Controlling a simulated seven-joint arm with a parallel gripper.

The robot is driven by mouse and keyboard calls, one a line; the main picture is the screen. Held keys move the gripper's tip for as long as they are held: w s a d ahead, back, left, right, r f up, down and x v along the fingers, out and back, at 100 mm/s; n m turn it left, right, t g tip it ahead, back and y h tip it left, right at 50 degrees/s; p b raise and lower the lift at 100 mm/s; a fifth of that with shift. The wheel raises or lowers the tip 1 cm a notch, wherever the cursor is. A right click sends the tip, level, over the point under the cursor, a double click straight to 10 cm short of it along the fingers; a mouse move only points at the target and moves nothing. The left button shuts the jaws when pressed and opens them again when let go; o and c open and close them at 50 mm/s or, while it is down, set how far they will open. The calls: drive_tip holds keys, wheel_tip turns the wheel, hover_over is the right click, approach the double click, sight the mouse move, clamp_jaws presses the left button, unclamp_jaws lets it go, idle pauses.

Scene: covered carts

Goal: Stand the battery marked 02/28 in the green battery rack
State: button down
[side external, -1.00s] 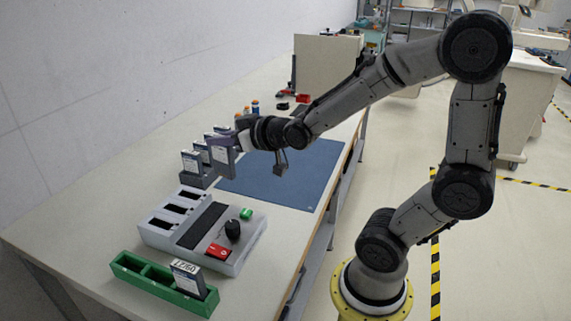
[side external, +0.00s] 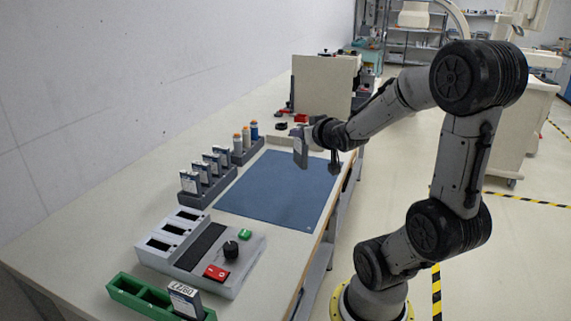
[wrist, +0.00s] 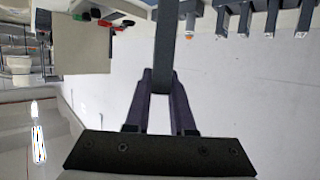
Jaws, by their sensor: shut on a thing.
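My gripper (side external: 304,140) is shut on a flat dark-grey battery (side external: 300,155), which hangs upright in the air above the far part of the blue mat. In the wrist view, the two fingers (wrist: 160,85) grip this battery (wrist: 166,40) from both sides. No date marking can be read on it. The green battery rack (side external: 127,293) is at the near left end of the table. One dark battery (side external: 184,299) with a white label stands in its right-hand slot; its date reads unclearly. The slots to its left look empty.
A grey charger (side external: 215,265) with black slots, a knob and red and green buttons stands behind the green rack. Beyond it, a dark rack (side external: 209,192) holds several upright batteries. The blue mat (side external: 275,195) is clear.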

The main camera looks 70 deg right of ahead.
drive_tip(key=w+d+f, duration=0.7)
drive_tip(key=f, duration=0.4)
drive_tip(key=shift+w+d+f, duration=0.15)
drive_tip(key=shift+d+f, duration=0.1)
drive_tip(key=shift+d, duration=0.15)
drive_tip(key=shift+f, duration=0.1)
drive_tip(key=c, duration=0.8)
unclamp_jaws()
drive_tip(key=shift+f, duration=0.1)
drive_tip(key=shift+o, duration=0.2)
